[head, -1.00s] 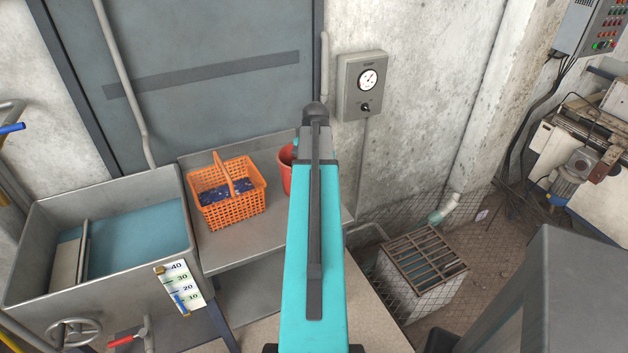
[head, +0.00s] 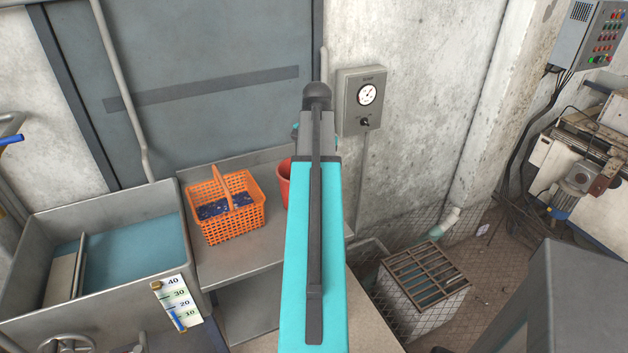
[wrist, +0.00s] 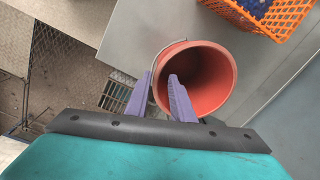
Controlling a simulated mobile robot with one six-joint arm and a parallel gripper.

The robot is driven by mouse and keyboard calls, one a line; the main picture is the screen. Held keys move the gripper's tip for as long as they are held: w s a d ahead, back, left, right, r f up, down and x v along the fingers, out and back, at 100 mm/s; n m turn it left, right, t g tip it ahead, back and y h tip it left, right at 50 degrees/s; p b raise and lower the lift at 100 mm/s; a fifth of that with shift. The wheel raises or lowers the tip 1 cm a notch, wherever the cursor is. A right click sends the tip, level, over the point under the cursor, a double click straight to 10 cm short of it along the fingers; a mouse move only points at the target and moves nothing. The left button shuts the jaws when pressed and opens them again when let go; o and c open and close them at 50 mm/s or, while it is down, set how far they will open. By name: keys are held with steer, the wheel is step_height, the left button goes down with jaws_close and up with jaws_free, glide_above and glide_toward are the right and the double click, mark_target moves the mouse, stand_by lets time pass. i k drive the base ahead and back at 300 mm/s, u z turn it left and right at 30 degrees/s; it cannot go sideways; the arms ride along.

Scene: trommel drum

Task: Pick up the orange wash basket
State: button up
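The orange wash basket (head: 232,222) stands upright on the grey metal bench, right of the water tank, with its handle raised and dark blue pieces inside. In the wrist view part of the basket (wrist: 285,22) shows at the top right corner. My gripper (wrist: 160,85) has its two purple fingers apart, with nothing held between them. It is over the near rim of a red bucket, and the basket lies off to its side. In the head view my turquoise arm hides the gripper fingers.
The red bucket (head: 284,184) stands on the bench (head: 243,247) right of the basket, partly behind my arm. The water tank (head: 110,302) is at the left. A grated bin (head: 424,300) stands on the floor at the right. A gauge box (head: 361,100) hangs on the wall.

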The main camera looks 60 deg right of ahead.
mark_target(230, 206)
steer(key=k, duration=1)
